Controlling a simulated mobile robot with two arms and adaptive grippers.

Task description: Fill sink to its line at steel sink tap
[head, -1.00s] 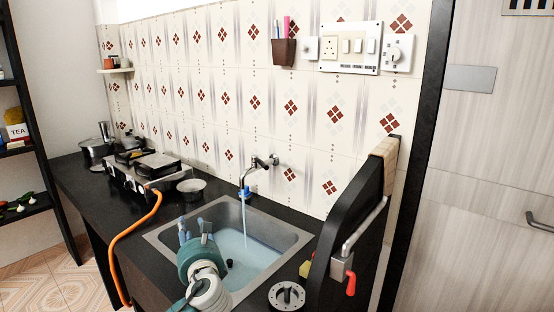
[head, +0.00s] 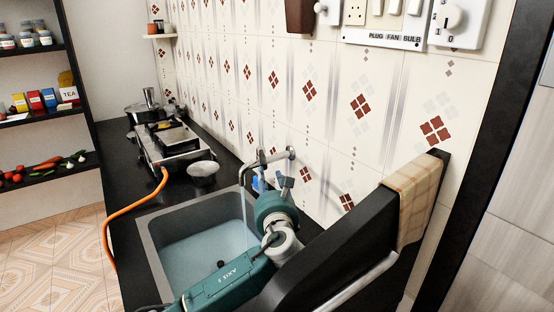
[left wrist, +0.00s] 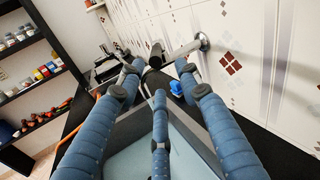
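The steel tap (head: 268,158) sticks out from the tiled wall, and a stream of water (head: 243,205) falls from its spout. The steel sink (head: 150,240) below holds bluish water (head: 190,250), with a dark drain showing through it. I cannot make out a fill line. My left gripper (head: 272,182) is beside the tap, above the sink's back right corner. In the left wrist view its blue fingers are spread, with the tap (left wrist: 185,52) and its blue knob (left wrist: 176,88) beyond them. No hold on the knob shows. My right gripper is not in view.
A black curved panel (head: 340,235) with a cloth (head: 408,200) stands right of the sink. A stove (head: 170,150) with an orange hose (head: 125,215) and a metal bowl (head: 202,171) are on the counter to the left. Shelves (head: 40,115) stand far left.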

